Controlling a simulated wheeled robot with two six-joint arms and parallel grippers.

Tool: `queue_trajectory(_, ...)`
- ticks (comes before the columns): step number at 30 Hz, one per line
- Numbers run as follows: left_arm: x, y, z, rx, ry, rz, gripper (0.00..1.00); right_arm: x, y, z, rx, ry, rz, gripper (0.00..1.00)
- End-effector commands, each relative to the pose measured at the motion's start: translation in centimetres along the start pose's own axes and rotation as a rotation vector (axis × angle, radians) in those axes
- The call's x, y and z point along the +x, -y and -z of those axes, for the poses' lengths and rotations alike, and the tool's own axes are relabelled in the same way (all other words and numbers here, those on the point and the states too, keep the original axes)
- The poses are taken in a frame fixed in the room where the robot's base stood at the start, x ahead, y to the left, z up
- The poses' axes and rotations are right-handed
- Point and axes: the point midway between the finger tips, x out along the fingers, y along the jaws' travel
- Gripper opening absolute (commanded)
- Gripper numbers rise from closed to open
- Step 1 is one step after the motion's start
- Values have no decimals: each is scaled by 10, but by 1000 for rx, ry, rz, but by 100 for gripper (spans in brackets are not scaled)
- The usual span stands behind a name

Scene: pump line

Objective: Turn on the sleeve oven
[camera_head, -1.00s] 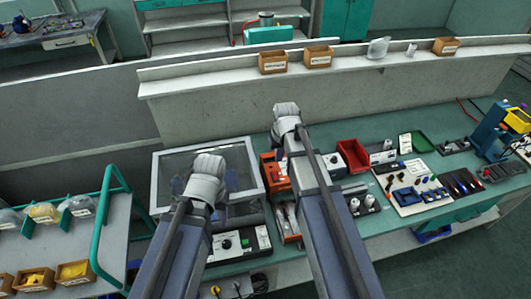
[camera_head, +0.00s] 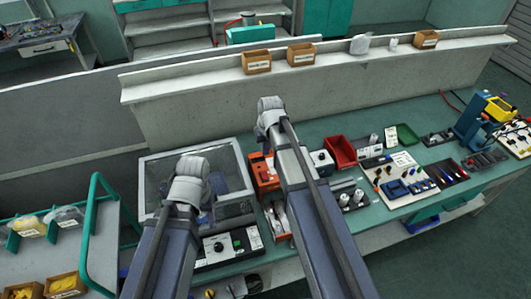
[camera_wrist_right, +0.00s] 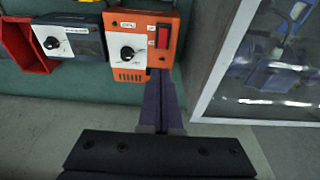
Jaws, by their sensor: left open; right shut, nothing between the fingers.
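An orange box (camera_wrist_right: 143,45) with a white panel, a black dial (camera_wrist_right: 128,53) and a red rocker switch (camera_wrist_right: 163,36) fills the upper middle of the right wrist view. I take it as the sleeve oven; its label is too small to read. It also shows in the head view (camera_head: 262,172), partly behind my right arm. My right gripper (camera_wrist_right: 160,74) is shut and empty, its tips at the box's panel edge just below the red switch. I cannot tell whether they touch. My left gripper is hidden in the head view; only its arm shows.
A framed clear panel (camera_wrist_right: 212,100) stands close beside the right gripper. A dark box with a dial (camera_wrist_right: 68,38) and a red tray (camera_wrist_right: 22,45) are on the other side. A control box (camera_head: 228,245) sits near my left arm, and a green cart rail (camera_head: 88,220) is further left.

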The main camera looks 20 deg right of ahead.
Motion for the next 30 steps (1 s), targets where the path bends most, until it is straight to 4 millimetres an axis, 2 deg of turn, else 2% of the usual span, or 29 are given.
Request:
queue_trajectory(1,11,-1,1,1,0,0,62,11,0,0,0,0,0,0)
queue_trajectory(21,104,-10,6,9,0,2,62,106,0,-1,0,0,0,0)
queue_trajectory(25,116,-11,7,8,0,2,62,119,0,0,0,0,0,0)
queue_trajectory(30,122,-11,7,8,0,2,62,125,0,0,0,0,0,0)
